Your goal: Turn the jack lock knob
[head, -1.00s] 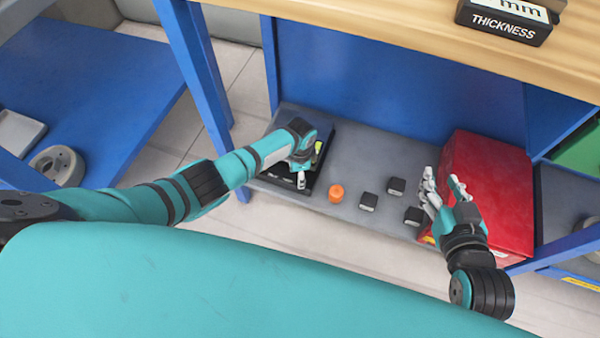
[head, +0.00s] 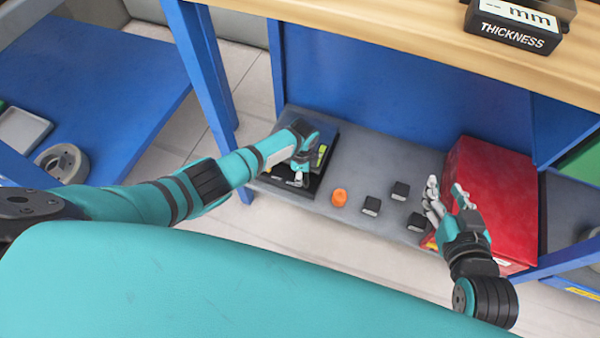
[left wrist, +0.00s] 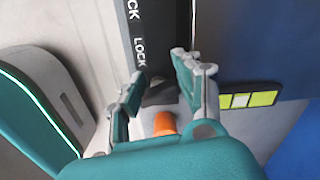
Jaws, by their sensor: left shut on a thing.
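The jack is a black unit (head: 322,177) on the grey lower shelf in the head view, with a small yellow-green panel. In the left wrist view, its dark strip carries a white LOCK label (left wrist: 139,52). My left gripper (head: 298,180) reaches down over the unit. My right gripper (head: 446,196) is open and empty beside the red box.
An orange piece (head: 339,197) and several small black blocks (head: 400,190) stand on the grey shelf (head: 365,160). A red box (head: 492,195) stands at the right. The wooden tabletop (head: 400,35) overhangs the shelf, with a blue leg (head: 205,75) at the left.

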